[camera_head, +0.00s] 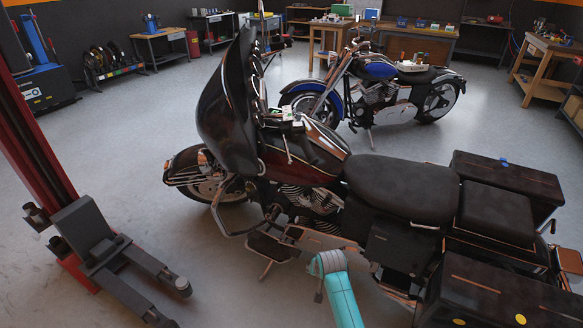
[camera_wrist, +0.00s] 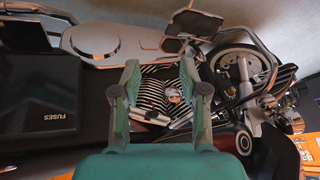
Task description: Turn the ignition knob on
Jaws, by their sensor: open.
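The black touring motorcycle (camera_head: 400,185) stands in front of me, and its finned engine (camera_head: 305,198) shows low on its side. In the wrist view the ribbed engine (camera_wrist: 150,85) lies between and beyond my fingers. A small round silvery part (camera_wrist: 173,96) sits there; I cannot tell whether it is the ignition knob. My gripper (camera_wrist: 160,66) is open and empty, its two green fingers spread on either side of this part. In the head view my teal arm (camera_head: 340,295) reaches toward the motorcycle's near side, and the fingers cannot be made out clearly.
A black side panel marked FUSES (camera_wrist: 60,117) is left of my fingers. A flat chrome-edged plate (camera_wrist: 93,40) lies beyond them. A red lift post (camera_head: 35,150) with dark arms stands at left. A blue motorcycle (camera_head: 380,90) stands behind. Floor between post and motorcycle is clear.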

